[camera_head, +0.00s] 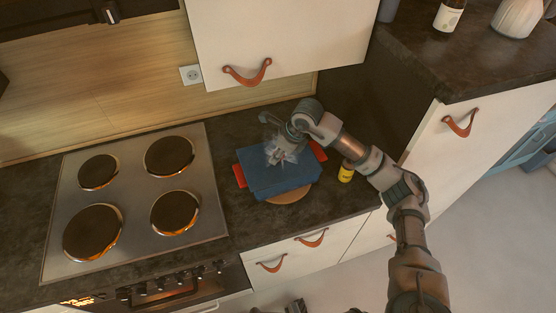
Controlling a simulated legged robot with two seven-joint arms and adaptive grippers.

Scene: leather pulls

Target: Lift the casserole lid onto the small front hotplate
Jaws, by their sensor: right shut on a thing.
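The blue casserole (290,190) with red side handles stands on the dark counter, on a round wooden board (290,197). Its blue lid (262,170) appears to be on top; any gap between lid and pot is hard to make out. My right gripper (283,153) reaches in from the right and is shut on the lid at its top middle, where the fingers hide the grip. The small front hotplate (175,212) is the front right plate of the hob, left of the casserole, and is bare. My left gripper is not recognisable in view.
The steel hob (135,198) has three other bare hotplates. A small yellow jar (346,171) stands just right of the casserole, near my right arm. A white wall cupboard (285,40) with a leather pull hangs above. Counter between hob and casserole is clear.

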